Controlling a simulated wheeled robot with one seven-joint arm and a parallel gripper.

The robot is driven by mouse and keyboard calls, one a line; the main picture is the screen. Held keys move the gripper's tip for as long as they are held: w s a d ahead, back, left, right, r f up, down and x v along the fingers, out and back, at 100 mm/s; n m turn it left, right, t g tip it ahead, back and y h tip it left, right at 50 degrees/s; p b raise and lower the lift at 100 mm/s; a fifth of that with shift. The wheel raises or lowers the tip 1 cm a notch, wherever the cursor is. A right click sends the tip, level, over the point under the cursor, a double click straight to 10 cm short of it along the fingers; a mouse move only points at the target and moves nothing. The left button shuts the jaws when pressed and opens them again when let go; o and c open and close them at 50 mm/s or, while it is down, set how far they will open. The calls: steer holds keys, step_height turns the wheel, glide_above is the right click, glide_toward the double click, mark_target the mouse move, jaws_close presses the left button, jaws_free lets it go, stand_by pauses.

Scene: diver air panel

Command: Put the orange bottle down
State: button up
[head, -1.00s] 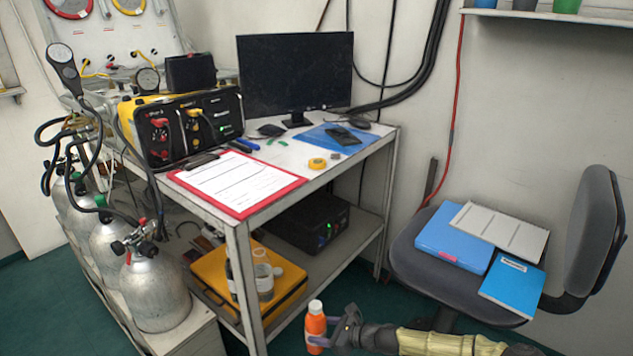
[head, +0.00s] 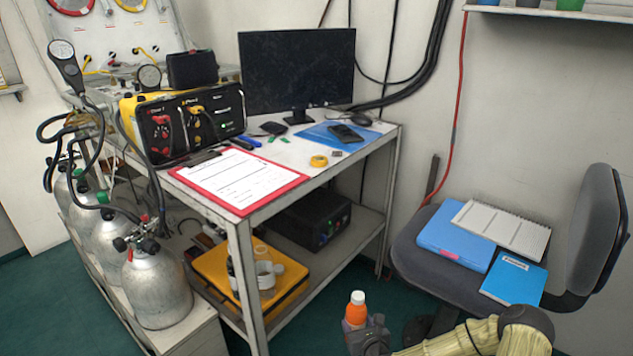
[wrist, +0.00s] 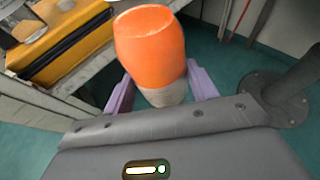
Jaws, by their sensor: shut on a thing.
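The orange bottle (head: 356,312) has a white cap and is upright in the head view, low in front of the bench. My gripper (head: 364,332) is shut on it. In the wrist view the orange bottle (wrist: 150,48) stands out between the two purple fingers of my gripper (wrist: 160,92), which grip near its pale end. The bottle is in the air over the green floor, apart from the bench and chair. Its lower part is hidden by my gripper in the head view.
The bench top (head: 292,153) holds a red clipboard (head: 240,178), a monitor (head: 296,70), a blue mat and a tape roll. Its lower shelf has a yellow case (head: 222,272) with small containers. A chair (head: 420,262) with folders stands right. Air cylinders (head: 155,288) stand left.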

steer(key=s+d+r+m+h+p, duration=0.1)
steer(key=s+r+p, duration=0.2)
steer(key=r+p, duration=1.3)
steer(key=s+d+r+m+h+p, duration=0.1)
steer(key=s+d+r+h+p, duration=0.1)
steer(key=r+p, duration=1.5)
step_height(320, 180, up, 6)
steer(key=shift+s+d+f+m, duration=0.2)
steer(key=shift+s+m, duration=0.2)
steer(key=shift+s, duration=0.05)
steer(key=shift+f, duration=0.1)
steer(key=s+f, duration=0.4)
steer(key=f, duration=0.1)
steer(key=shift+s+f, duration=0.2)
